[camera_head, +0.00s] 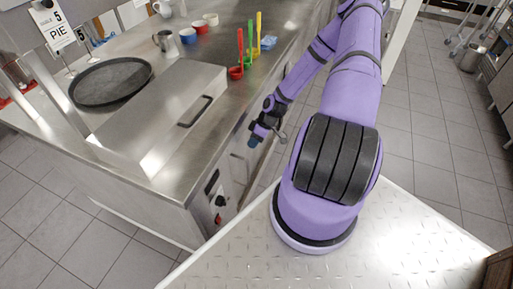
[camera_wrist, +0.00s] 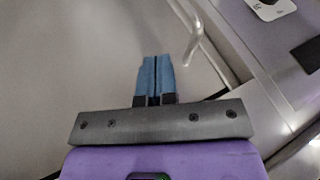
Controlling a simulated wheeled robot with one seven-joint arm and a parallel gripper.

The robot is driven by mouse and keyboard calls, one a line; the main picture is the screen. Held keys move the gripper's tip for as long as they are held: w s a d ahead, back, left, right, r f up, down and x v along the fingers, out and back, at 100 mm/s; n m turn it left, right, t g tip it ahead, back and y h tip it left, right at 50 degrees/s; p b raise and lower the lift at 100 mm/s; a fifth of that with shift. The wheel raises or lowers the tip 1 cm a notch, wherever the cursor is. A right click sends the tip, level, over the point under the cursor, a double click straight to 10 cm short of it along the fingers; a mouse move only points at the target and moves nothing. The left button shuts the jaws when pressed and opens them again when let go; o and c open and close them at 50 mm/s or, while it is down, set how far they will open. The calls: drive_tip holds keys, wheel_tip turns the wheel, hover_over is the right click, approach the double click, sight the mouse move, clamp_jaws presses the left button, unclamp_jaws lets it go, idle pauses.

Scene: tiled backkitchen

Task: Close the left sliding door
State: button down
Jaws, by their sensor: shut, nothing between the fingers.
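My gripper (camera_head: 254,141) is by the front face of the steel counter, low beside its top edge. In the wrist view its two blue fingers (camera_wrist: 155,75) are shut together with nothing between them. A plain grey panel (camera_wrist: 70,70) fills the left of the wrist view; it looks like a door, but I cannot tell whether it is the left sliding door. A bent metal bar handle (camera_wrist: 195,37) is just right of the fingers, apart from them in the picture. In the head view, my arm hides much of the counter front.
The steel counter (camera_head: 215,125) holds a lidded box (camera_head: 158,120), a dark round pan (camera_head: 110,82), cups and several coloured ladles (camera_head: 240,50). A red-and-black control knob (camera_head: 219,203) is on the counter's near end. Tiled floor (camera_head: 425,110) is open at the right.

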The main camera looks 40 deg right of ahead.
drive_tip(key=v, duration=0.9)
drive_tip(key=shift+r, duration=0.2)
drive_tip(key=shift+s+d, duration=0.1)
drive_tip(key=a+r+m+g+h, duration=0.1)
drive_tip(key=a+r+h, duration=0.35)
drive_tip(key=r, duration=1.15)
drive_tip(key=a+r+m+g+h, duration=0.1)
drive_tip(key=a+r+h, duration=0.3)
drive_tip(key=r, duration=1.2)
drive_tip(key=s+a+r+m+t+y, duration=0.2)
drive_tip(key=s+a+r+m+t, duration=0.2)
drive_tip(key=s+a+r, duration=1.1)
wheel_tip(320, 180, up, 3)
drive_tip(key=shift+s+t, duration=0.8)
